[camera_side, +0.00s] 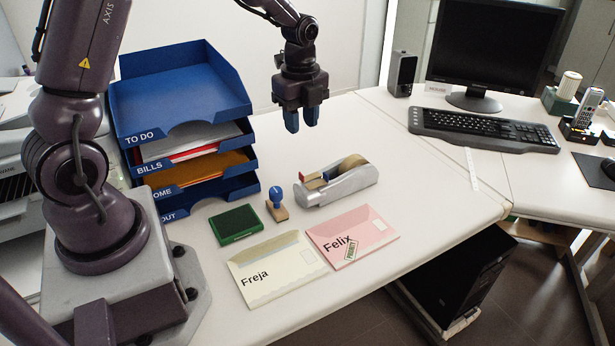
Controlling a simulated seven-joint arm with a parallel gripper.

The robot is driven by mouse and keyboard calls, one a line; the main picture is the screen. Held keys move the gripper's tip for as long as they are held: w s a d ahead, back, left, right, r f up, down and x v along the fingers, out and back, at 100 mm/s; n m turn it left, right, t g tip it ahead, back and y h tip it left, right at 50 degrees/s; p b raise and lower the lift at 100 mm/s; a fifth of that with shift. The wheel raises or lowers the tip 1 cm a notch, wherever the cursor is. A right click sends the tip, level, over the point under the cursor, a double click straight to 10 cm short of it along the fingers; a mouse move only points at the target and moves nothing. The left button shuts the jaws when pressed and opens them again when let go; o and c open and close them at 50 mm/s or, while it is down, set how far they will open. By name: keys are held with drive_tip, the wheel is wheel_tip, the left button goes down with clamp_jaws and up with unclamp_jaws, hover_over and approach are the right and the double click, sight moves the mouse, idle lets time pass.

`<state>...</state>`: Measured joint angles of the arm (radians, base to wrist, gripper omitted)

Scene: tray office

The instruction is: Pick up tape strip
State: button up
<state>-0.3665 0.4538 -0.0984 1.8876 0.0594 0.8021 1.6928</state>
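My gripper (301,122) hangs above the desk, fingers pointing down. Its two blue fingers are apart with nothing between them. A grey tape dispenser (345,188) with a brownish tape roll stands on the desk below and right of my gripper, well apart from it. A small red piece shows at its left end; I cannot make out a loose tape end there. A narrow pale strip (472,169), which may be the tape strip, lies on the desk to the right, near the seam between the desk sections.
A blue letter tray stack (188,135) stands left of my gripper. A blue-topped stamp (276,203), green ink pad (235,224), cream "Freja" envelope (277,271) and pink "Felix" envelope (372,232) lie in front. A keyboard (483,130) and monitor (490,45) are right. Bare desk lies between dispenser and keyboard.

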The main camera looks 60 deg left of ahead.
drive_tip(key=m, duration=0.1)
hover_over(301, 174)
wheel_tip(301, 174, down, 8)
drive_tip(key=shift+r, duration=0.25)
drive_tip(key=shift+a+f, duration=0.2)
drive_tip(key=shift+f, duration=2.55)
clamp_jaws()
